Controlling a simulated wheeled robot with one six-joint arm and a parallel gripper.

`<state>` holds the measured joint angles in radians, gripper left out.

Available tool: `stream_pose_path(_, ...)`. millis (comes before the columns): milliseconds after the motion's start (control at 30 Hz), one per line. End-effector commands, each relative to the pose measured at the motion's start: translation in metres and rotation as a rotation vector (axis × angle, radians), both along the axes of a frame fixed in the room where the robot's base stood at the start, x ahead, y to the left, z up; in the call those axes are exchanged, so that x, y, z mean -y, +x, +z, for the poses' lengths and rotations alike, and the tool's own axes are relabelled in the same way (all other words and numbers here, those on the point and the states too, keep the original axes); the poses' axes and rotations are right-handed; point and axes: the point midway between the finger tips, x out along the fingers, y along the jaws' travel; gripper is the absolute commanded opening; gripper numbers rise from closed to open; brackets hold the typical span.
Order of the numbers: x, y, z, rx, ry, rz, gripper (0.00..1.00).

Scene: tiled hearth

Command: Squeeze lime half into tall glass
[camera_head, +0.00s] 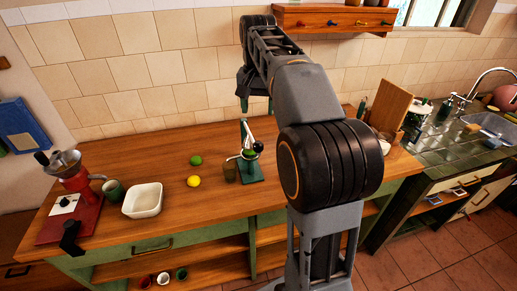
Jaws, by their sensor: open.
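A green lime (196,160) lies on the wooden counter; I cannot tell if it is whole or cut. A green citrus press (250,170) with an upright lever stands to its right. Something small and green (250,153) shows at the press's cup, too small to make out. A dark, see-through glass (230,173) stands just left of the press's base. My gripper (256,104) hangs open above and behind the press, near the tiled wall, apart from the counter objects. It is small and partly hidden by my arm, and I see nothing held in it.
A yellow lemon (193,181) lies in front of the lime. A white dish (142,200), a green mug (113,191) and a red machine (72,180) stand to the left. A wooden board (389,106) leans at right, near the sink. A wall shelf (335,18) hangs above. Counter behind the lime is clear.

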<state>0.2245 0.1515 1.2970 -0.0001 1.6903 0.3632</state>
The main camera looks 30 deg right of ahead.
Motion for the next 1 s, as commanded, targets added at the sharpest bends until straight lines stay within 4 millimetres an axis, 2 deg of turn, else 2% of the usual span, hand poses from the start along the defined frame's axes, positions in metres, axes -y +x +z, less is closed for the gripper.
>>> stream_pose_path(600,0.002,0.000,-0.105,-0.005,0.001,-0.006,0.61)
stream_pose_path(800,0.002,0.000,-0.125,-0.003,0.001,-0.005,0.61)
stream_pose_path(1000,0.002,0.000,-0.132,-0.003,0.001,-0.005,0.61)
